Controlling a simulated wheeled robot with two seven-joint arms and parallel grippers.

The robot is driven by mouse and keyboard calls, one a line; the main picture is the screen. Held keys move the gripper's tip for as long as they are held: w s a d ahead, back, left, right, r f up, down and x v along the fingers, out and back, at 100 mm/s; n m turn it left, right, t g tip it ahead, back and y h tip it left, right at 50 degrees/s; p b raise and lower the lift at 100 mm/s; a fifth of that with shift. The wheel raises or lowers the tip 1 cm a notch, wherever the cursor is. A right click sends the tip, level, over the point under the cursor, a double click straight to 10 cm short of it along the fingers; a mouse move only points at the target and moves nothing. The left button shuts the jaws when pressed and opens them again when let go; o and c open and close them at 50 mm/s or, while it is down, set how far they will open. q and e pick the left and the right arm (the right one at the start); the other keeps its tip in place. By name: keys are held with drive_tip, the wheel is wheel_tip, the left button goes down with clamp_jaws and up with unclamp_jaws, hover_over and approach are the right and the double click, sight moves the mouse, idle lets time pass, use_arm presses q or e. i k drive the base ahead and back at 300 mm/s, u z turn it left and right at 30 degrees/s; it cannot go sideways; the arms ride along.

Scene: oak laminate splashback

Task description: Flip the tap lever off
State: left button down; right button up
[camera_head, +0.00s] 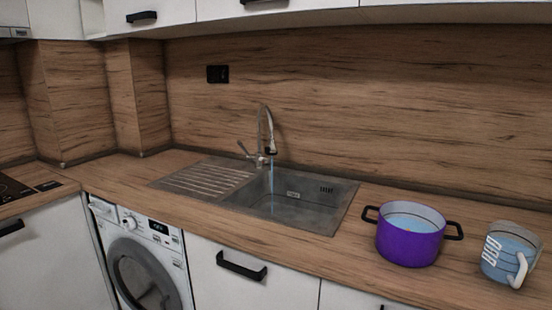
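The chrome tap (265,130) stands at the back of the steel sink (300,212), its tall curved spout arching upward. Its lever (244,149) sticks out on the left side of the tap's base, tilted up to the left. A thin blue stream of water (272,185) runs from the tap down into the sink basin. Neither of my grippers is in the head view.
A ribbed drainboard (205,178) lies left of the basin. A purple pot (408,245) and a measuring jug (508,262), both holding bluish liquid, stand on the counter at right. A washing machine (145,260) sits below. Overhead cabinets (280,10) line the top.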

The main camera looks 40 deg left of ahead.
sight(250, 156)
drive_tip(key=z, duration=0.55)
drive_tip(key=i, duration=0.7)
drive_tip(key=u, duration=2.2)
